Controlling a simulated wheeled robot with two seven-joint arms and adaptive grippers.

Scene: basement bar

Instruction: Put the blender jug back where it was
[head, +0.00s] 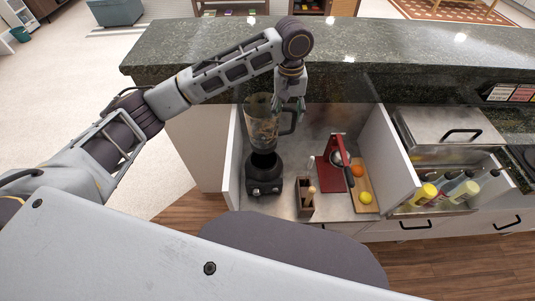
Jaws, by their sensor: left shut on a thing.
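The blender jug (261,124) is clear with a dark handle on its right side. It stands about upright, in line with the black blender base (264,181) in the left bay of the counter. I cannot tell whether the jug rests on the base or hangs just above it. My left gripper (291,106) reaches down from above and is shut on the jug's handle, hiding part of it. My right gripper is not in view.
A dark stone bar ledge (210,52) runs behind the bay. Right of the base stand a small wooden holder (305,204), a red press (331,172) and a board with an orange (358,171) and a lemon (365,198). White panels wall the bay. Bottles (425,194) stand further right.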

